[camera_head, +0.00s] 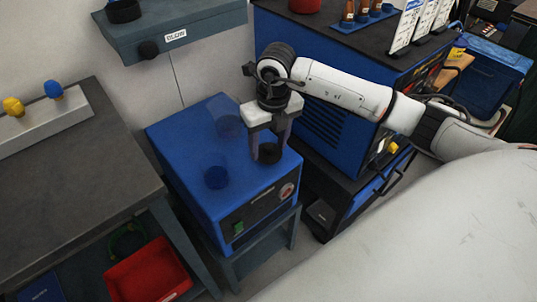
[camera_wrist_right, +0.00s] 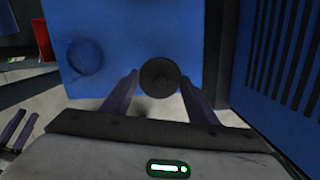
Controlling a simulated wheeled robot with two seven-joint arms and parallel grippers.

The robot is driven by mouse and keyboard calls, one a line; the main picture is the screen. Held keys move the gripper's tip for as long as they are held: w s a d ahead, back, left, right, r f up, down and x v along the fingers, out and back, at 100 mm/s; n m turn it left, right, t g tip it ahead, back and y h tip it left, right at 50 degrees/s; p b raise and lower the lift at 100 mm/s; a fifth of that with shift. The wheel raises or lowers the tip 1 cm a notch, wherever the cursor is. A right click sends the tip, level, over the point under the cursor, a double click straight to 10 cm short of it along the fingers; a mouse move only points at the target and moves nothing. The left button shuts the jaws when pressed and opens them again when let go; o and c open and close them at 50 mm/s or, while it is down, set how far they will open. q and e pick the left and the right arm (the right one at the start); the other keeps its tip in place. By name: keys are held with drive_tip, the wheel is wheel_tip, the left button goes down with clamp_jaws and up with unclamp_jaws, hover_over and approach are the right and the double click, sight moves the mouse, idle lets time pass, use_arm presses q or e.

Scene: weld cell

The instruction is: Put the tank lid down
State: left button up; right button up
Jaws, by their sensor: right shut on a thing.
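My right gripper (camera_head: 268,152) points down over the right part of a blue box-shaped unit (camera_head: 178,150). Its fingers are shut on a small dark round piece, which I take to be the tank lid (camera_head: 270,153). In the right wrist view the lid (camera_wrist_right: 160,77) sits between the two fingertips as a dark disc, close above the blue top. I cannot tell whether it touches the top. Two dark prongs at the lower left edge of that view look like my left gripper (camera_wrist_right: 15,130); its state is unclear.
Two see-through blue round shapes, one nearer (camera_head: 215,177) and one farther (camera_head: 228,125), show on the unit's top. A tall blue cabinet (camera_head: 325,125) stands close on the right. A grey bench (camera_head: 80,150) is at left, a red bin (camera_head: 150,272) below it.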

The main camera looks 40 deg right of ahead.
sight(269, 147)
use_arm(q)
drive_tip(key=shift+s+f, duration=0.3)
drive_tip(key=shift+s, duration=0.05)
use_arm(e)
drive_tip(key=shift+f, duration=1.95)
drive_tip(key=shift+f+b, duration=0.2)
drive_tip(key=shift+b, duration=0.1)
drive_tip(key=o, duration=1)
drive_tip(key=shift+r, duration=0.1)
use_arm(q)
drive_tip(key=shift+w, duration=0.2)
drive_tip(key=shift+r, duration=0.1)
use_arm(e)
drive_tip(key=shift+r, duration=0.1)
drive_tip(key=shift+r, duration=0.25)
use_arm(q)
drive_tip(key=shift+r+p, duration=0.35)
drive_tip(key=shift+p, duration=0.35)
use_arm(e)
drive_tip(key=r, duration=0.3)
drive_tip(key=s+r, duration=0.1)
drive_tip(key=r, duration=0.7)
drive_tip(key=shift+s+a+r, duration=0.1)
drive_tip(key=shift+s+r, duration=0.15)
